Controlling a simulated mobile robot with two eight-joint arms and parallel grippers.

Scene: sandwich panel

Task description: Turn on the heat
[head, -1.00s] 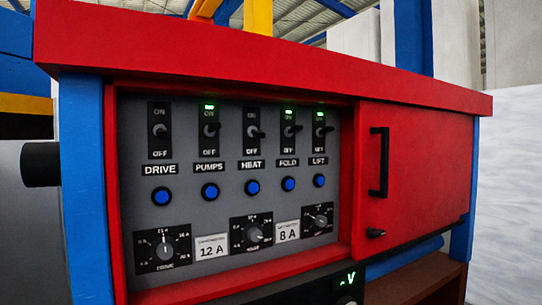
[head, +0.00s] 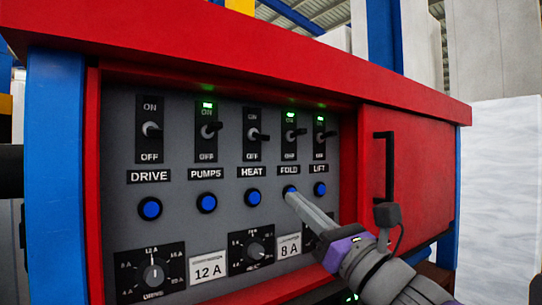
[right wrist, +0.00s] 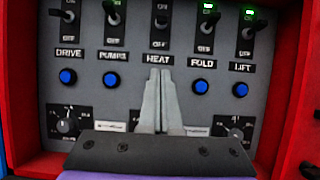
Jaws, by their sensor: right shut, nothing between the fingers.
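The HEAT switch (head: 256,135) is the middle one in the row on the grey panel, and its lever sticks outward. No green lamp shows lit above it. It is also at the top middle of the right wrist view (right wrist: 160,22). The HEAT label (head: 252,172) and a blue button (head: 253,198) are below it. My right gripper (head: 291,196) is shut and empty. In the head view its tips overlap the FOLD button; in the wrist view (right wrist: 160,74) they point at the HEAT column, just below the label, hiding its button. My left gripper is not in view.
The PUMPS (head: 209,130), FOLD (head: 290,132) and LIFT (head: 320,135) switches have lit green lamps; the DRIVE switch (head: 151,130) shows none. Dials (head: 153,274) are below. A red overhang (head: 240,62) juts above, and a red door with a black handle (head: 386,165) is at right.

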